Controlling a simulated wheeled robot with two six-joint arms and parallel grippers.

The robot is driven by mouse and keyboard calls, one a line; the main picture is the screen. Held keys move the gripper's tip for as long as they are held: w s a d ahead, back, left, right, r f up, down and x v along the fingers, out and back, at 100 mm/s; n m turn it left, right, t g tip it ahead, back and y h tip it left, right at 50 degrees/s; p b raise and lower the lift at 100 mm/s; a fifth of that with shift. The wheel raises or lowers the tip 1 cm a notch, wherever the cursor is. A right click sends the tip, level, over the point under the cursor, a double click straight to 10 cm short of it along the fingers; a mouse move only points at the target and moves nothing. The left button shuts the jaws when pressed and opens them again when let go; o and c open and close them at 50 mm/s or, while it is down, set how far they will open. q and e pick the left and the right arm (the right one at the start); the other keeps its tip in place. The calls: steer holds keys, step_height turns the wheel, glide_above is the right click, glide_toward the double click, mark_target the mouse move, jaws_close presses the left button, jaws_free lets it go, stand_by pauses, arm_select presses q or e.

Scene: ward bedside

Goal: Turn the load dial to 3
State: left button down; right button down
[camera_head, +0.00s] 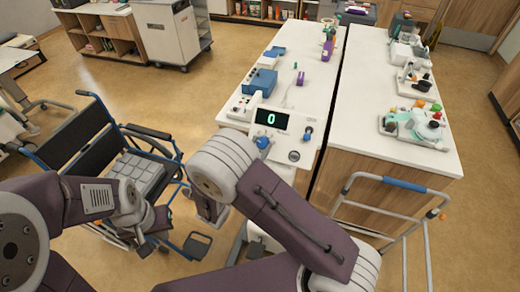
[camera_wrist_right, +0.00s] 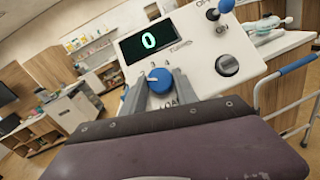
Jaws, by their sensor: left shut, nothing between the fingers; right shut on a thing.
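The blue load dial (camera_wrist_right: 159,80) is on the white front panel of a device, below a dark display (camera_wrist_right: 150,41) that reads a green 0. The dial (camera_head: 262,142) and display (camera_head: 271,119) also show in the head view. My right gripper (camera_wrist_right: 160,88) has one finger on each side of the dial and is shut on it. The fingers partly cover the label under the dial. In the head view my right wrist mostly hides that gripper. My left gripper (camera_head: 147,243) is shut and empty, low at the left, in front of the wheelchair.
A black knob (camera_wrist_right: 227,65) and a blue-tipped lever (camera_wrist_right: 226,7) are on the panel right of the dial. A wheelchair (camera_head: 85,140) stands at the left. A walking frame (camera_head: 405,186) stands at the right, by a long white counter (camera_head: 365,130).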

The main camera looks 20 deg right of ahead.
steer(key=m+g+h+b, duration=0.1)
steer(key=m, duration=0.1)
steer(key=m+g+b, duration=0.1)
steer(key=m, duration=0.2)
steer(key=shift+w+a+f+g+h, duration=0.1)
steer(key=shift+w+a+g+h, duration=0.1)
steer(key=shift+g+h, duration=0.2)
steer(key=m+g+b, duration=0.1)
steer(key=m+g, duration=0.1)
steer(key=m, duration=0.1)
steer(key=shift+m, duration=0.3)
steer(key=m+g, duration=0.1)
steer(key=m, duration=0.1)
steer(key=m+g, duration=0.1)
steer(key=shift+w+r+m+g, duration=0.15)
steer(key=shift+r+m+g, duration=0.2)
steer(key=shift+m+g, duration=0.05)
steer(key=shift+w+r+m+g+y, duration=0.15)
steer(key=shift+m+g, duration=0.25)
steer(key=shift+m, duration=0.4)
steer(key=shift+s+m+g+y, duration=0.1)
steer(key=shift+m+g+y, duration=0.25)
steer(key=shift+m, duration=0.45)
steer(key=shift+g, duration=0.25)
steer(key=c, duration=0.9)
jaws_free()
steer(key=shift+a, duration=0.1)
steer(key=shift+c, duration=0.2)
